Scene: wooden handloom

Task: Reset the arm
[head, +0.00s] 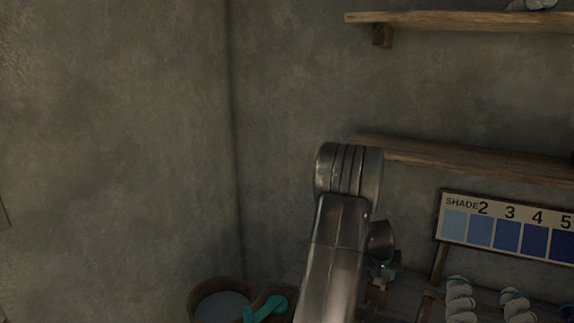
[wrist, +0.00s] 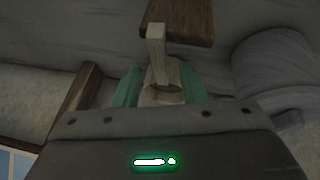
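My arm rises in the middle of the head view and bends down at its top. My gripper (head: 383,275) is low to the right of the arm there, small and partly hidden. In the wrist view my gripper (wrist: 160,88) shows two teal fingers standing apart. A pale wooden piece (wrist: 156,45) with an upright post and a rounded lower part is between them. I cannot tell whether the fingers press on it or only stand beside it.
A round tub (head: 222,305) and a teal-handled thing (head: 265,308) are at the bottom left. A shade board (head: 508,227) and pale twisted skeins (head: 459,298) are at the right. Two wall shelves, upper (head: 460,20) and lower (head: 470,162), stick out. The left wall area is clear.

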